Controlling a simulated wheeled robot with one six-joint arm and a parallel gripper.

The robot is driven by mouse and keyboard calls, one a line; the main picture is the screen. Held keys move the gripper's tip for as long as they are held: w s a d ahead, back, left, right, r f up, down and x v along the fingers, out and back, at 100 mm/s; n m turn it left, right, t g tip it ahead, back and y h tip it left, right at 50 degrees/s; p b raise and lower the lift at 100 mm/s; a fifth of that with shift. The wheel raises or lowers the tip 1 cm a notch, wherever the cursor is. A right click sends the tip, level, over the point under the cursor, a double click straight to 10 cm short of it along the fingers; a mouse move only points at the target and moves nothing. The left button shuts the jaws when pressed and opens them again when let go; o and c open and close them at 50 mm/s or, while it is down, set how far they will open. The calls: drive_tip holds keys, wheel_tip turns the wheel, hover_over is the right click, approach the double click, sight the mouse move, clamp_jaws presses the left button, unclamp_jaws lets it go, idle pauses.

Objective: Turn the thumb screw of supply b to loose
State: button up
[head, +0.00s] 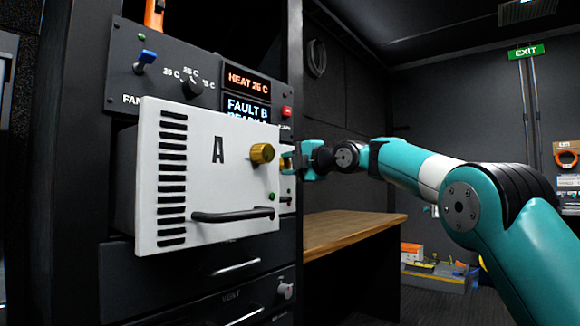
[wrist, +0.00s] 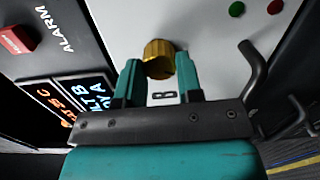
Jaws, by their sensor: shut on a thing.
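Supply b is a white panel (wrist: 205,22) with a letter B, in the wrist view; in the head view only a sliver of it (head: 288,190) shows behind supply A. Its thumb screw is a gold ribbed knob (wrist: 158,57). My gripper (wrist: 160,68) is shut on this thumb screw, one teal finger at each side. In the head view my gripper (head: 290,161) reaches in from the right, and supply A hides the thumb screw of b. I cannot tell the screw's turn from its round head.
Supply A (head: 190,200) juts out from the rack at the left of my gripper, with its own gold thumb screw (head: 262,153) and black handle (head: 232,216). A display (head: 247,108) reads FAULT B. Supply b's dark handle (wrist: 254,72) is close to my gripper. A wooden bench (head: 345,230) stands below.

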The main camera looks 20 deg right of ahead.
drive_tip(key=shift+a, duration=0.1)
drive_tip(key=o, duration=0.9)
drive_tip(key=shift+s+d, duration=0.2)
drive_tip(key=shift+d, duration=0.05)
drive_tip(key=b+v, duration=0.2)
drive_tip(key=v, duration=1.5)
drive_tip(key=shift+a, duration=0.1)
